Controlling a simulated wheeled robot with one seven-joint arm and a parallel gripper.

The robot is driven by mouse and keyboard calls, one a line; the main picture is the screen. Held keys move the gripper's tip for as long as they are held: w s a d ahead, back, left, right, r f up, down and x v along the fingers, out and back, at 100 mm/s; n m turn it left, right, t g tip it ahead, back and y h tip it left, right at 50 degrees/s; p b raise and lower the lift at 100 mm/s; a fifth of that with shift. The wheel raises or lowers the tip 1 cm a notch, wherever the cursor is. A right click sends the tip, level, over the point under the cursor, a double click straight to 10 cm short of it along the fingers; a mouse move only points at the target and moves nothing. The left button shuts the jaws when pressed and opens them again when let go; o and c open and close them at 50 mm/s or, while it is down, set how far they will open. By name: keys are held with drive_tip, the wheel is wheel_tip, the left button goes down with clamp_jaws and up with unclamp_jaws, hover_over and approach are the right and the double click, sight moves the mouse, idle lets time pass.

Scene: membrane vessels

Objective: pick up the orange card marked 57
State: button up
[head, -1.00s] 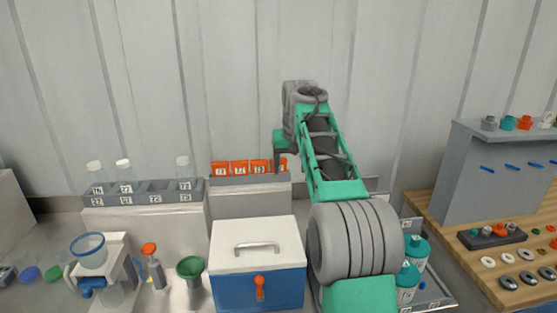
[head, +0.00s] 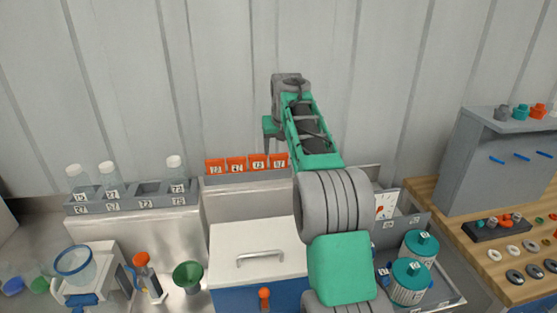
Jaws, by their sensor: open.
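Several orange cards stand in a row in a grey rack on a raised ledge at the back: a far-left card (head: 215,167), a second card (head: 236,165), a third card (head: 257,163) and a far-right card (head: 280,162). Each has a small white number label, too small to read surely, so I cannot tell which is 57. My gripper (head: 268,147) is above the rack, near the two right-hand cards, with its fingers pointing down. It is open and holds nothing visible. The arm partly hides it.
A grey rack with capped bottles (head: 128,203) stands to the left. Below the cards is a white-lidded blue box (head: 258,250). A green funnel (head: 188,275) is left of it. Teal-lidded jars (head: 411,279) and a wooden bench (head: 455,220) are at the right.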

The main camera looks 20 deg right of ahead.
sight(279, 155)
drive_tip(key=f, duration=0.4)
drive_tip(key=shift+s+a, duration=0.1)
drive_tip(key=shift+s, duration=0.2)
drive_tip(key=shift+w+f, duration=0.1)
drive_tip(key=shift+f, duration=0.1)
drive_tip(key=shift+c, duration=1.3)
drive_tip(key=shift+w+f+g, duration=0.15)
drive_tip(key=shift+w+g, duration=0.15)
drive_tip(key=shift+w, duration=0.1)
drive_tip(key=shift+c, duration=0.7)
drive_tip(key=shift+w, duration=0.25)
drive_tip(key=shift+c, duration=0.8)
drive_tip(key=shift+s+r, duration=0.25)
drive_tip(key=shift+r, duration=0.2)
drive_tip(key=c, duration=0.3)
drive_tip(key=shift+w, duration=0.15)
drive_tip(key=shift+c, duration=0.6)
drive_tip(key=shift+r, duration=0.15)
